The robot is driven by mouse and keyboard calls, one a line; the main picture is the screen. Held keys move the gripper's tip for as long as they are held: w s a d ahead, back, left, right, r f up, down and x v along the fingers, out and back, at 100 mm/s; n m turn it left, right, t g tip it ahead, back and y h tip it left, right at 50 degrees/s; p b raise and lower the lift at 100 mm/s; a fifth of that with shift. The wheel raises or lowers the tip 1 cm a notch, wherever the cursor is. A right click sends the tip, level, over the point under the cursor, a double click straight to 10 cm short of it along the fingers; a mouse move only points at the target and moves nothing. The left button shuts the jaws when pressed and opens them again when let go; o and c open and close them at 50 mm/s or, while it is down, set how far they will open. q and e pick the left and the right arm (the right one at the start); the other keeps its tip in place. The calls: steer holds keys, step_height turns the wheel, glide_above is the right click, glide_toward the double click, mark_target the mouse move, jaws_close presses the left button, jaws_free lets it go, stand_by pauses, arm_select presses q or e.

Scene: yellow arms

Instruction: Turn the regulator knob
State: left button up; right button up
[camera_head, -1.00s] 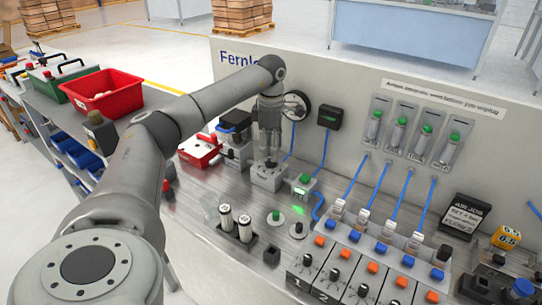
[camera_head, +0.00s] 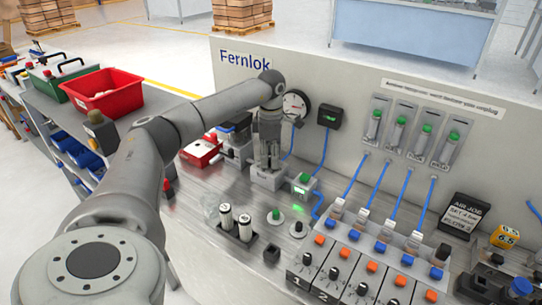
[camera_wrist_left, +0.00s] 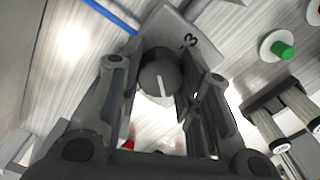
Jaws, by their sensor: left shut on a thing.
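The regulator knob (camera_wrist_left: 160,76) is a dark round knob with a white pointer line, seen from above in the left wrist view. Its grey base block (camera_head: 268,181) stands on the bench in front of the gauge; in the head view the knob itself is hidden by the fingers. My left gripper (camera_head: 267,160) points straight down over this block. In the left wrist view its fingers (camera_wrist_left: 158,92) lie on both sides of the knob and are shut on it. A round white-faced gauge (camera_head: 295,105) is partly covered by my left wrist. My right gripper is not in view.
A red box (camera_head: 201,152) stands left of the block. A green-lit unit (camera_head: 304,189) is close on the right. Two pale cylinders (camera_head: 235,222) stand in front. The numbered switch panel (camera_head: 365,275) and blue hoses are further right. The panel wall rises behind.

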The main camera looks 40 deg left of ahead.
arm_select(q)
steer(key=n+p, duration=0.2)
steer(key=n, duration=0.1)
steer(key=shift+r+n, duration=0.15)
steer(key=shift+n, duration=0.15)
steer(key=n+p, duration=0.2)
steer(key=n, duration=0.3)
steer(key=shift+p, duration=0.3)
steer(key=n+p, duration=0.2)
steer(key=n, duration=0.4)
steer(key=n+p, duration=0.1)
steer(key=n, duration=0.4)
steer(key=shift+p, duration=0.35)
steer(key=o, duration=1.1)
steer(key=shift+c, duration=0.2)
